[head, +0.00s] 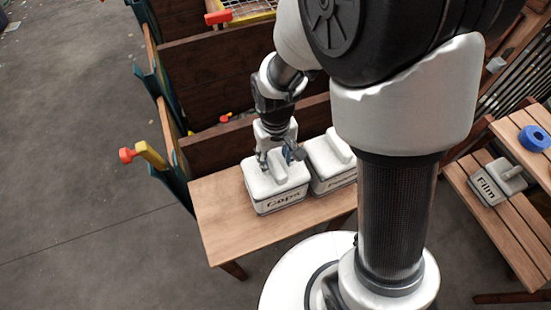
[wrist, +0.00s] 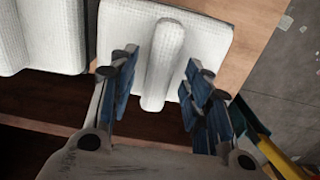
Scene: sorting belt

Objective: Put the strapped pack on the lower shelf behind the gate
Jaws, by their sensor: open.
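A white pack marked "Caps" (head: 279,199) stands on the wooden table, with a raised grip bar on its lid. My gripper (head: 279,158) is over this pack, pointing down. In the wrist view its lid (wrist: 215,40) fills the upper middle, and the grip bar (wrist: 165,60) lies between the open fingers of my gripper (wrist: 160,72). I cannot tell whether the fingers touch it. A second white pack (head: 328,165) stands close beside it on the right, its label partly hidden by my arm. I cannot make out which pack is strapped, nor identify the lower shelf.
Dark wooden panels (head: 215,70) with teal ends stand behind the wooden table (head: 222,225). A yellow lever with a red knob (head: 148,154) sticks out at left. A pack marked "Film" (head: 487,186) and a blue ring (head: 534,138) are on slatted benches at right.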

